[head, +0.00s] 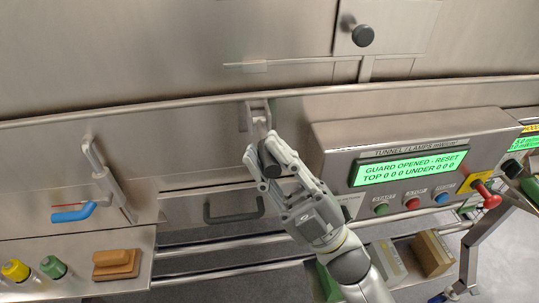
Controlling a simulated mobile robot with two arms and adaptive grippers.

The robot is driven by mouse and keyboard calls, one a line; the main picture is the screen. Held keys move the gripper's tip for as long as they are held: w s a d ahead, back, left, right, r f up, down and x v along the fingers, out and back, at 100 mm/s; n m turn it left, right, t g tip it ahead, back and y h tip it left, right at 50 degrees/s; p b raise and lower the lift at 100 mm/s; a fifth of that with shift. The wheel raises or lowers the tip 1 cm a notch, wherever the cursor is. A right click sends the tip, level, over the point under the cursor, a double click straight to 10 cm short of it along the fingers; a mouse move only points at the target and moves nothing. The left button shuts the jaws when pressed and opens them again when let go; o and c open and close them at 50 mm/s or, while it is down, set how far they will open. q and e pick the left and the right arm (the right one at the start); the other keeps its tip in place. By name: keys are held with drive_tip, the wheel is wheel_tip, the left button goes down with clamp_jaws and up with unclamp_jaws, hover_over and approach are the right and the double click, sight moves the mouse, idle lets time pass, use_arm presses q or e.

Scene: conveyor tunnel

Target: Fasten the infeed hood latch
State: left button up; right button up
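The infeed hood latch (257,113) is a grey metal lever on the steel front, just left of the control panel. It hangs down from its bracket, and a dark knob (267,154) shows at its lower end. My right gripper (266,154) reaches up from below, with its fingers on both sides of the knob, and looks shut on it. The fingers partly cover the knob and the lower lever. Whether the latch is hooked to a catch is not clear. My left gripper is not in view.
The control panel (335,160) juts out right of my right gripper; its green screen reads "GUARD OPENED - RESET". A blue-handled lever (75,214) and a steel bar handle (108,175) are at left. A shelf (135,273) carries buttons and a brown block (116,264).

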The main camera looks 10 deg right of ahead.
drive_tip(key=o, duration=0.4)
drive_tip(key=shift+f+h, duration=0.1)
drive_tip(key=shift+h, duration=0.2)
drive_tip(key=v, duration=1.2)
